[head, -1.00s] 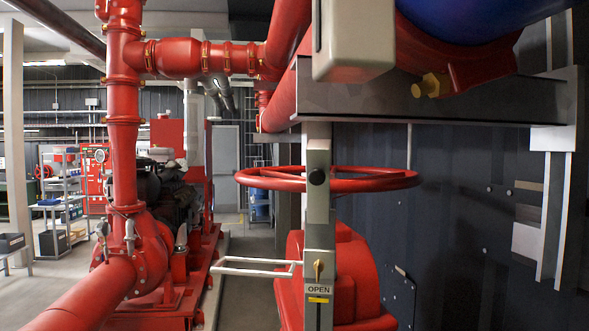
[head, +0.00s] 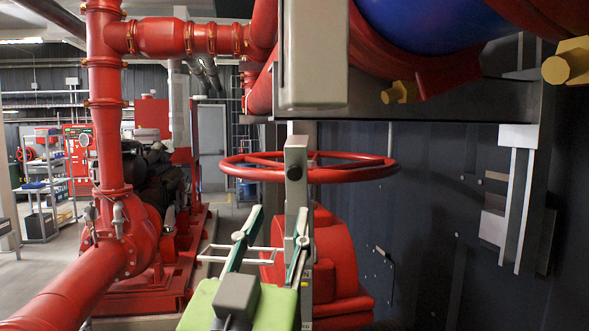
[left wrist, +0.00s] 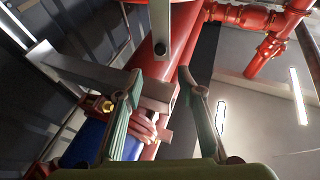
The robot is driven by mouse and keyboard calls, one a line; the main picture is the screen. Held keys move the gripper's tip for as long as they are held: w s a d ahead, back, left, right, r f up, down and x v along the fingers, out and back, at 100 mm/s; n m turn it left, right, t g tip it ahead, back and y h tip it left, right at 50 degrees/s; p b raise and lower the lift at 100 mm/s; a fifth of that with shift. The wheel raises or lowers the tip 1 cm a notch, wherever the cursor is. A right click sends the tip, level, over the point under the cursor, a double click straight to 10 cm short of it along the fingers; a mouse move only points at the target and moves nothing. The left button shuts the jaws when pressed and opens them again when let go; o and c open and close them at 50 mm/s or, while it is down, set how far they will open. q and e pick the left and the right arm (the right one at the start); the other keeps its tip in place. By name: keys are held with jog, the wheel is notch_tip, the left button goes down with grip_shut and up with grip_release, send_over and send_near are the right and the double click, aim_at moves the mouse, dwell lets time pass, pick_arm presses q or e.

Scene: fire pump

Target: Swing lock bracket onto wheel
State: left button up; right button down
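The lock bracket, a thin white bar frame (head: 212,259), sticks out to the left of the post, below the wheel. My left gripper (head: 279,212) rises from the bottom, open, its green-padded fingers spread in front of the bracket and post. The right finger overlaps the post; contact cannot be told. In the left wrist view the left gripper's fingers (left wrist: 160,100) are apart with nothing clearly held. My right gripper is not in view.
A red valve body (head: 335,255) stands below the wheel. A large red pipe (head: 75,290) and pump fill the left. A grey box (head: 313,55) hangs above the post, and a grey beam (head: 440,100) runs right. Clear floor shows beyond, left of the wheel.

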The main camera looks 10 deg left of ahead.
aim_at(293, 175)
pick_arm(q)
jog(key=p+x, duration=0.6)
jog(key=x, duration=0.6)
jog(key=shift+w+a, duration=0.1)
jog(key=shift+w, duration=0.2)
jog(key=shift+w+r, duration=0.1)
jog(key=shift+w, duration=0.5)
grip_shut()
